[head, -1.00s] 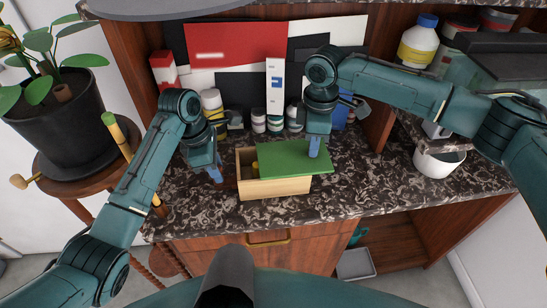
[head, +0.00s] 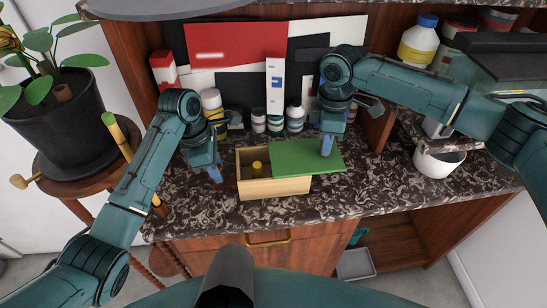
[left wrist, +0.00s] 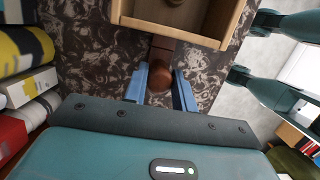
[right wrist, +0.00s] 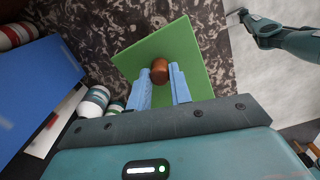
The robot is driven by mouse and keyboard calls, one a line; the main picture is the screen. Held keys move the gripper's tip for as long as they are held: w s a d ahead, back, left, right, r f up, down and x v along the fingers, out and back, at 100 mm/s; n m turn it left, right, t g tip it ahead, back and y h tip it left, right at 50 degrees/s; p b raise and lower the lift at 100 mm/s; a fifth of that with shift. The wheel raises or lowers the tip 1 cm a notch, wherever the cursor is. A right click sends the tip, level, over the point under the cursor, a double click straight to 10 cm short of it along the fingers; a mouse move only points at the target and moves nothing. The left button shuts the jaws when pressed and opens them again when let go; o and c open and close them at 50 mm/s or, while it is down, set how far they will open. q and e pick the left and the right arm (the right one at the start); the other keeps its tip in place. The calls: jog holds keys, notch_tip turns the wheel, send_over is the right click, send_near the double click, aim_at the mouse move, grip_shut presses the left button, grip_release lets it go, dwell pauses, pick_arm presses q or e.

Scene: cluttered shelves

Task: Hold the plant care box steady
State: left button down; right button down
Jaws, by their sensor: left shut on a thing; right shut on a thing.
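The plant care box (head: 275,188) is a pale wooden box on the dark marbled counter, with its left part open. A yellow item (head: 257,168) shows inside. The green lid (head: 300,155) covers its right part and juts past its right end. My left gripper (head: 216,175) is at the box's left end, shut on a brown handle (left wrist: 163,78) that meets the box wall (left wrist: 165,35) in the left wrist view. My right gripper (head: 326,147) is above the lid, shut on its round brown knob (right wrist: 160,70).
Several small jars (head: 276,122) and a white upright box (head: 275,85) stand behind. A potted plant (head: 60,120) is at the left and a white pot (head: 437,162) at the right. The counter right of the box (head: 385,180) is clear.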

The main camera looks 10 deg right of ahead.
jog(key=shift+d, duration=0.45)
jog(key=c, duration=1.2)
grip_release()
jog(key=shift+a+r, duration=0.1)
notch_tip(320, 180, up, 12)
jog(key=shift+f, duration=0.1)
